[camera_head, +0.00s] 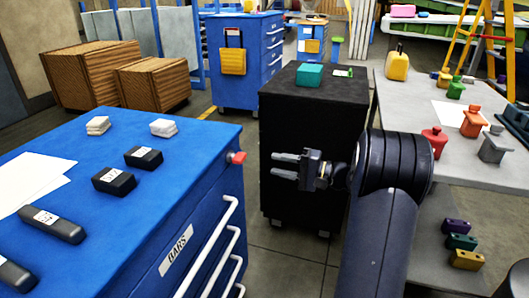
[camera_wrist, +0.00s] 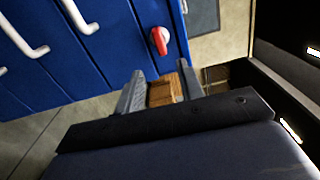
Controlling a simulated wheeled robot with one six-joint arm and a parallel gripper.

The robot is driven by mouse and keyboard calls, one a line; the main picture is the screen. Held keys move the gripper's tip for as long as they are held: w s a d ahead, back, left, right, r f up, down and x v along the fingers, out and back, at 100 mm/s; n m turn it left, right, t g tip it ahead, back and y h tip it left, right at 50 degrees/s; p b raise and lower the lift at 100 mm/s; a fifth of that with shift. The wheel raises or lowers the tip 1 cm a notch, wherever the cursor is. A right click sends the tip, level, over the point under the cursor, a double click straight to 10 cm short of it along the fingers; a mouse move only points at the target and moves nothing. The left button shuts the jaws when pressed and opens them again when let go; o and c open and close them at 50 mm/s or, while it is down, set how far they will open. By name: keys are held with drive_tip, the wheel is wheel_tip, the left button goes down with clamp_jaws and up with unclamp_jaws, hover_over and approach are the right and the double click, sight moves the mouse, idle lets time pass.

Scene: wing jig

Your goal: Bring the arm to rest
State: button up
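My gripper (camera_head: 280,166) hangs in the air between the blue cabinet and the black cabinet. It points left in the head view, and its two fingers are apart with nothing between them. The wrist view shows the same open fingers (camera_wrist: 160,88), with brown slatted wood far behind the gap. My arm bends at a dark joint on the right of the head view and covers part of the grey table's near side.
The blue cabinet (camera_head: 190,215) has a red knob (camera_head: 237,157) left of my gripper. The black cabinet (camera_head: 315,105) stands behind it, bearing a teal block (camera_head: 309,75). The grey table (camera_head: 465,170) at right holds several coloured parts. Floor shows below my gripper.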

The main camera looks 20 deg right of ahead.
sight(245, 158)
drive_tip(key=b+x, duration=0.1)
drive_tip(key=x, duration=1)
drive_tip(key=shift+s+d+b, duration=0.1)
drive_tip(key=shift+b, duration=0.2)
drive_tip(key=shift+n, duration=0.3)
